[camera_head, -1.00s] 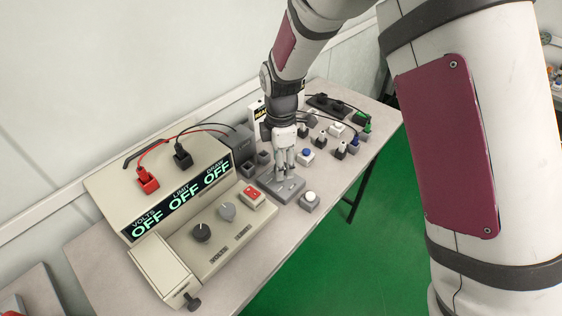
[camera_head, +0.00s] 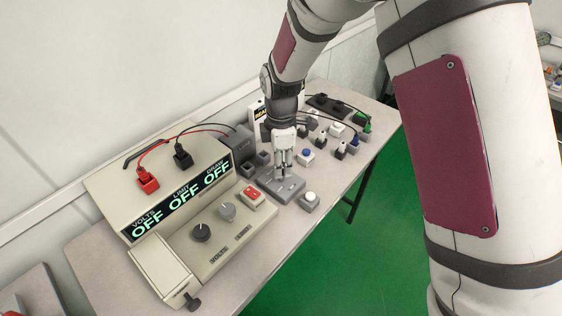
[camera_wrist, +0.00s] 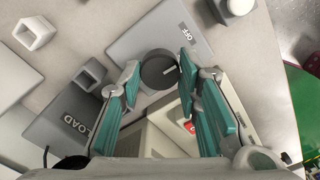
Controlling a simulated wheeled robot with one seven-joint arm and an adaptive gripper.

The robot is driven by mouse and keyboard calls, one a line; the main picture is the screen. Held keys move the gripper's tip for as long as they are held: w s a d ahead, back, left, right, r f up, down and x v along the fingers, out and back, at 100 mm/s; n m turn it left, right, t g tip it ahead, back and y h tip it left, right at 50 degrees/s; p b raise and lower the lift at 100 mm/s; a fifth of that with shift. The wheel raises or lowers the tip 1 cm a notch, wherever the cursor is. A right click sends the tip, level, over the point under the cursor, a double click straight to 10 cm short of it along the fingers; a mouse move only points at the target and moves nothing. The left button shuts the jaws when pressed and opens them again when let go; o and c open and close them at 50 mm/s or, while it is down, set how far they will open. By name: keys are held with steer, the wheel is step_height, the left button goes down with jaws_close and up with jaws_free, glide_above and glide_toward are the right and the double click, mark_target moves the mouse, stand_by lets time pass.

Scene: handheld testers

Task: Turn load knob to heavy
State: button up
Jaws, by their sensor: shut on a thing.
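The pointer line lies toward the right, on the side of the OFF lettering. My gripper (camera_wrist: 160,80) points down with its teal-padded fingers on either side of the knob, shut on it. In the head view my gripper (camera_head: 284,174) stands over the load box (camera_head: 292,191), and its fingers mostly hide the knob. No heavy marking is readable.
A beige power supply (camera_head: 158,220) with OFF displays, two knobs and a red switch (camera_head: 253,195) stands at left. A box with a white button (camera_head: 310,197) sits close to the right. Several small switches and cables lie behind the gripper.

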steer(key=m, duration=0.5)
steer(key=m+p, duration=0.1)
steer(key=m, duration=0.8)
steer(key=shift+p, duration=0.3)
steer(key=m+p, duration=0.1)
steer(key=m, duration=0.3)
steer(key=shift+m, duration=0.3)
steer(key=m+p, duration=0.1)
steer(key=m, duration=0.2)
steer(key=shift+m, duration=0.3)
steer(key=m+p, duration=0.1)
steer(key=m, duration=0.3)
steer(key=shift+s+m, duration=0.1)
steer(key=shift+m, duration=0.2)
steer(key=m+p, duration=0.1)
steer(key=m, duration=0.3)
steer(key=shift+p, duration=0.3)
steer(key=shift+m+p, duration=0.45)
steer(key=shift+m, duration=1.75)
